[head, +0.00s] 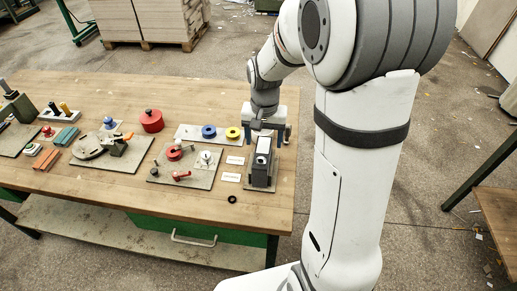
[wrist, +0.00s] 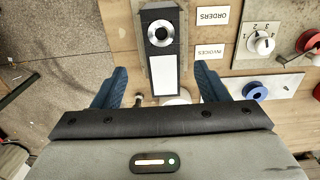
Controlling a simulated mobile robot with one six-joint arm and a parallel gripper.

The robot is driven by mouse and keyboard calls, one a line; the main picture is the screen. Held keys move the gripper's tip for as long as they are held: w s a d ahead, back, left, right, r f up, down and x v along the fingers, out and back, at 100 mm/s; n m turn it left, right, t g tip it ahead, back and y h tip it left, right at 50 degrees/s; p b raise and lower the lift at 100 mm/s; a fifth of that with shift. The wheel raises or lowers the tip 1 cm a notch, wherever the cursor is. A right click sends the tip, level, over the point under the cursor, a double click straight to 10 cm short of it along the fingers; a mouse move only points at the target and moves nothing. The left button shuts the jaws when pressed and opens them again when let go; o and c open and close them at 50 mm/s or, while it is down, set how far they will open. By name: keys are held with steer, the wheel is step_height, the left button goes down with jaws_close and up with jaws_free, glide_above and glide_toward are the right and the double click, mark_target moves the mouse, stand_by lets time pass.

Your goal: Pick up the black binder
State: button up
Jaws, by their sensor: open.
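The black binder (head: 262,163) stands upright on a small grey board (head: 262,187) near the table's right end. In the wrist view the binder's spine (wrist: 159,13) lies between my fingers in the picture, with a metal ring and a white label on it. My gripper (head: 267,131) is open above and behind the binder in the head view. In the wrist view its two blue fingers (wrist: 160,88) are spread to either side of the label, with a gap on both sides. The binder's lower part is hidden by the gripper body there. No contact shows.
Cards reading ORDERS (wrist: 213,15) and INVOICES (wrist: 209,52) lie beside the binder. A dial board (head: 190,178) with red knobs, a blue ring (head: 209,132) and a yellow ring (head: 232,133) are to the left. A black ring (head: 232,199) lies in front. The table's right edge is close by.

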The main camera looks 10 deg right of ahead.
mark_target(262, 151)
steer(key=shift+w+f+p, duration=0.15)
steer(key=shift+f, duration=1.15)
steer(key=shift+w+f+p, duration=0.15)
steer(key=shift+w+f, duration=0.05)
steer(key=shift+f, duration=1.1)
steer(key=shift+w+f+p, duration=0.15)
steer(key=shift+f, duration=1.15)
steer(key=c, duration=1.2)
